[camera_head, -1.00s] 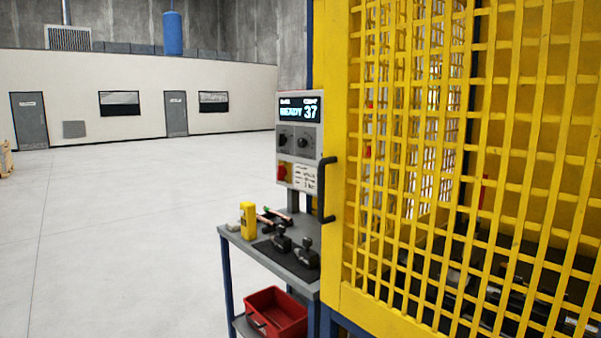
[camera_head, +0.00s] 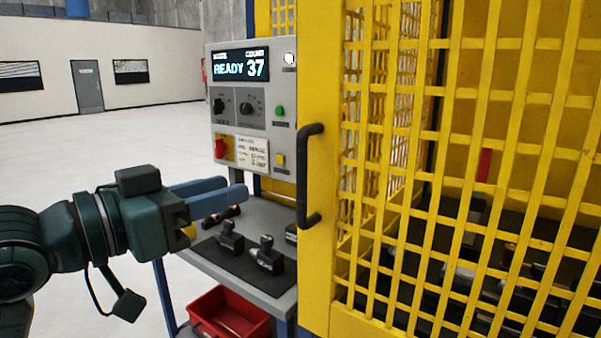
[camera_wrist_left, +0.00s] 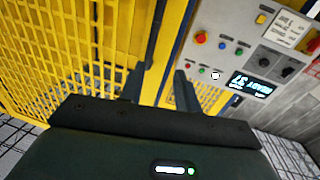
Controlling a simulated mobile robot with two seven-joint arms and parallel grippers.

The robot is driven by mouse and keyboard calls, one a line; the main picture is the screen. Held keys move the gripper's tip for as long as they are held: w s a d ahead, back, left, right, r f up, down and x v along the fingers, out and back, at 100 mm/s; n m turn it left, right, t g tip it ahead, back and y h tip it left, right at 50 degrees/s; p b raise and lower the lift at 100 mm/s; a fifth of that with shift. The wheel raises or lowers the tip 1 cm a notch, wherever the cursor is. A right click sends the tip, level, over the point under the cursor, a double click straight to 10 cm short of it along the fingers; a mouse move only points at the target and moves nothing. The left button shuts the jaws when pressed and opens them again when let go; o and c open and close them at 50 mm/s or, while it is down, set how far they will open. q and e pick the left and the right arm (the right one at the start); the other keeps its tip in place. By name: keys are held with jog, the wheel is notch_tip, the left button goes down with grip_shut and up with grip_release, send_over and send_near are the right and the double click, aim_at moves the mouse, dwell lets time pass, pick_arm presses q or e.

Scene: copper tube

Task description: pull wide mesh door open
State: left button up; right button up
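The wide yellow mesh door (camera_head: 318,255) fills the right of the head view and looks shut. Its dark vertical bar handle (camera_head: 304,178) is on the left edge of the door frame. My left gripper (camera_head: 238,190) reaches in from the left with its two blue fingers pointing right at the handle. The fingertips stop short of the handle and touch nothing. In the left wrist view my fingers (camera_wrist_left: 160,88) stand apart with an empty gap, and yellow mesh (camera_wrist_left: 60,45) shows beyond them. My right gripper is not in view.
A grey control panel (camera_head: 240,110) reading READY 37 stands just behind the left gripper, left of the door. Below it, a grey side table (camera_head: 265,212) holds dark tools on a black mat. A red bin (camera_head: 230,315) sits underneath. Open floor (camera_head: 60,165) lies to the left.

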aim_at(297, 162)
pick_arm(q)
jog(key=shift+m, duration=0.3)
jog(key=x, duration=0.4)
jog(key=r+p+x, duration=0.1)
jog(key=x, duration=0.3)
jog(key=s+d+p+x, duration=0.1)
jog(key=x, duration=0.3)
jog(key=shift+d+r, duration=0.25)
jog(key=shift+c, duration=0.3)
grip_shut()
